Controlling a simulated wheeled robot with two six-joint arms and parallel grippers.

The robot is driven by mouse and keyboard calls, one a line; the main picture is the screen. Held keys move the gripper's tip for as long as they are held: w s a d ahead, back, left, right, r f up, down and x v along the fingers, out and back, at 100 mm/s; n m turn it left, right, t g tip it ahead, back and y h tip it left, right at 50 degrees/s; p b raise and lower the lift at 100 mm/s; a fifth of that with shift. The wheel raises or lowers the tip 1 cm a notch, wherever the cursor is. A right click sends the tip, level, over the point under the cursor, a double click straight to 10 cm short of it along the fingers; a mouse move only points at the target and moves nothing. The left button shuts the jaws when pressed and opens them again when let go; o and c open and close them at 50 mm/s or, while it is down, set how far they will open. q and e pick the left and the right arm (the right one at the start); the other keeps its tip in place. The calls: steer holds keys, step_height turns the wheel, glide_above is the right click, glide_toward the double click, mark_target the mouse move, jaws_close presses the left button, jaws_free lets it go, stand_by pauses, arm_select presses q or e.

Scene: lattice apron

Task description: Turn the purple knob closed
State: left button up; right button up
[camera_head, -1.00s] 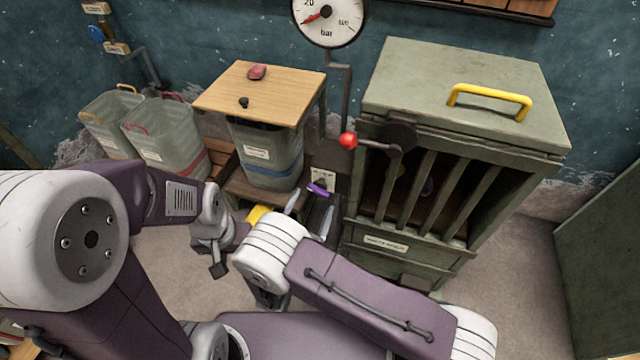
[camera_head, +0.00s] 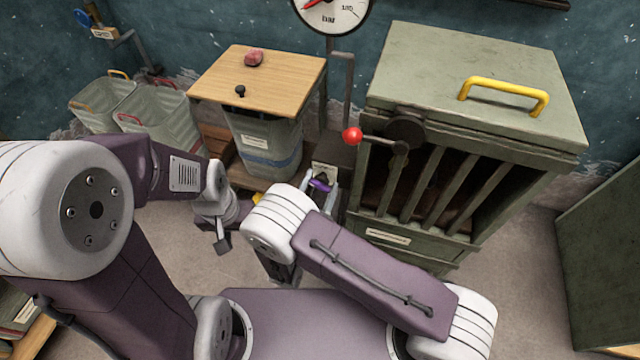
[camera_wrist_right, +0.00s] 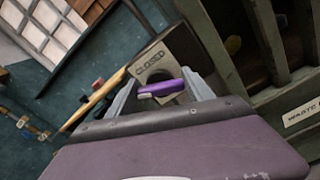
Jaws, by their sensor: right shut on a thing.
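The purple knob (camera_head: 320,185) sits low on a small plate fixture (camera_head: 325,172), between the bin table and the green cabinet. In the right wrist view the knob (camera_wrist_right: 161,88) is a bar lying nearly crosswise, below a plate marked CLOSED (camera_wrist_right: 160,62). My right gripper (camera_head: 319,187) has its pale fingers on either side of the knob and is shut on it; its fingers (camera_wrist_right: 163,92) also show in the wrist view. My left arm comes in from the left. Its end (camera_head: 222,243) hangs over the floor, and its jaws are not clear.
The green cabinet (camera_head: 480,70) with bars and a red-balled lever (camera_head: 353,136) stands close at the right. A wooden-topped table (camera_head: 285,75) over a bin (camera_head: 268,145) stands at the left. Further left are two grey bins (camera_head: 105,100). A gauge (camera_head: 332,12) hangs above.

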steer(key=shift+m, duration=0.4)
steer(key=m, duration=0.3)
steer(key=shift+f+b, duration=0.15)
steer(key=shift+b, duration=0.15)
steer(key=m, duration=0.2)
steer(key=shift+m+b, duration=0.35)
steer(key=shift+m, duration=0.05)
steer(key=m+b, duration=0.1)
steer(key=m, duration=0.2)
steer(key=shift+d+f, duration=0.1)
steer(key=shift+m+b, duration=0.75)
steer(key=shift+m, duration=0.85)
steer(key=o, duration=1.4)
steer(key=shift+c, duration=0.2)
